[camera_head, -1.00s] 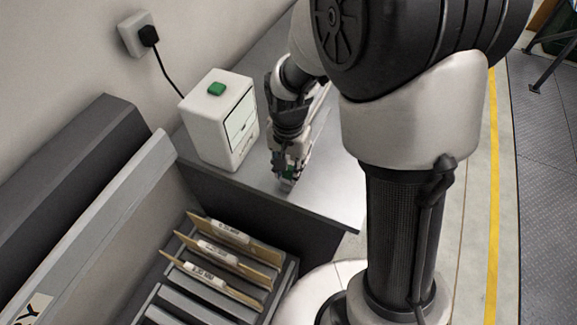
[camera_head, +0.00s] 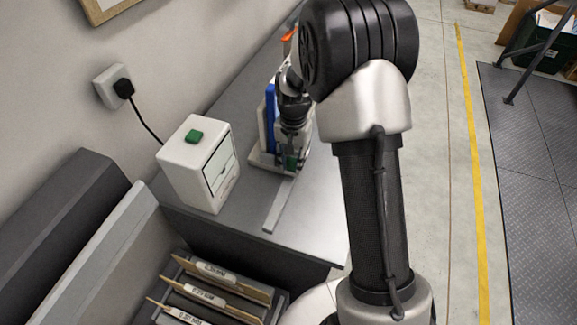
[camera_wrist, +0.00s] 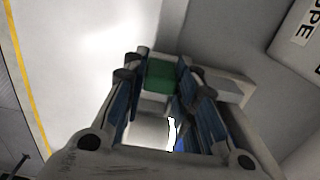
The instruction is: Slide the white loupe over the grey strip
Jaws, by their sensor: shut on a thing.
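My gripper (camera_head: 291,158) points down over the grey bench, to the right of the white box, and is shut on a small piece with a green face, which I take for the white loupe (camera_head: 291,163). In the wrist view its green block (camera_wrist: 160,75) sits between the fingers (camera_wrist: 157,88), with a pale part below it. The grey strip (camera_head: 279,207) lies on the bench, running from below the gripper toward the near edge. The fingers hide most of the loupe, and I cannot tell whether it touches the strip.
A white box with a green top button (camera_head: 193,137) stands left of the strip. A blue upright panel (camera_head: 270,118) on a pale base (camera_head: 258,163) is close beside my gripper. A rack with several tabbed dividers (camera_head: 208,298) is in front. The bench right of the strip is clear.

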